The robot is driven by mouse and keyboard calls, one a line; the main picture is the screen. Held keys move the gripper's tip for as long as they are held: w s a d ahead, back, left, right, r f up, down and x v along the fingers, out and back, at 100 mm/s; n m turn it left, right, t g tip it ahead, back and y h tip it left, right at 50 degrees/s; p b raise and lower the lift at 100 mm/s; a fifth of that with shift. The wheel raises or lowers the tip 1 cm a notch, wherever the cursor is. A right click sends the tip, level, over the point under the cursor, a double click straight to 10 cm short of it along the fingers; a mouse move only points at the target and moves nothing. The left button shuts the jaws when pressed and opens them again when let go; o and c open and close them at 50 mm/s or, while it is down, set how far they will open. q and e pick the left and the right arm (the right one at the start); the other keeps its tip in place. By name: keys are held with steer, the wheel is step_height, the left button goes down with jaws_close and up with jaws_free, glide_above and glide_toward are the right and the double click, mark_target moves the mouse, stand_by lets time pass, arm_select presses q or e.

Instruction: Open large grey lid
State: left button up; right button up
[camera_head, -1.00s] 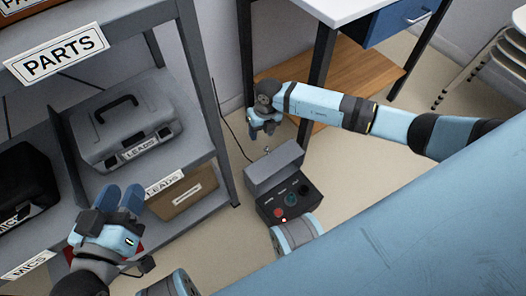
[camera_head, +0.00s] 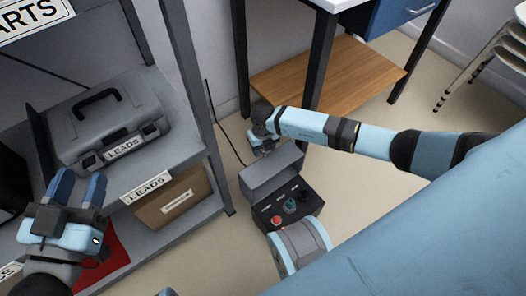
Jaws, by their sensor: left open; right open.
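A grey case (camera_head: 118,138) marked LEADS lies on the middle shelf at the left. Its grey lid (camera_head: 101,110) is down, with a black handle (camera_head: 97,98) on top. Latches show on the front beside the label. My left gripper (camera_head: 77,183) is in front of the case, near its left front corner. Its blue fingers point up, open and empty, apart from the case in the picture. My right gripper (camera_head: 262,141) hangs low in the middle, away from the case. Its fingers are small and partly hidden by its own arm.
A cardboard box (camera_head: 170,203) and a red item (camera_head: 104,256) are on the lower shelf. The shelf edge (camera_head: 120,203) lies near my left gripper. A grey-topped box with knobs (camera_head: 288,204) is below my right gripper. A table with a wooden lower board (camera_head: 335,74) stands behind.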

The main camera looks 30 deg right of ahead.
mark_target(274, 165)
arm_select(q)
steer(key=shift+w+r, duration=0.1)
steer(key=shift+r, duration=0.1)
arm_select(e)
steer(key=shift+f, duration=0.3)
jaws_close()
steer(key=shift+s+r+p, duration=0.2)
steer(key=shift+r+p, duration=0.05)
steer(key=shift+p, duration=0.15)
steer(key=s+p, duration=0.1)
steer(key=p, duration=0.1)
steer(key=s+r+p, duration=0.1)
steer(key=s+p, duration=0.2)
steer(key=p, duration=0.1)
steer(key=shift+s+d+r, duration=0.35)
steer(key=shift+s, duration=0.05)
steer(key=shift+s+f+p, duration=0.1)
steer(key=shift+s+p, duration=0.2)
steer(key=shift+p, duration=0.15)
arm_select(q)
steer(key=s+n, duration=0.1)
steer(key=s+d+n+g, duration=0.1)
steer(key=s+r+n, duration=0.1)
steer(key=n, duration=0.1)
steer(key=shift+d+y, duration=0.3)
steer(key=shift+d, duration=0.05)
arm_select(e)
steer(key=shift+s+f, duration=0.15)
steer(key=shift+d, duration=0.1)
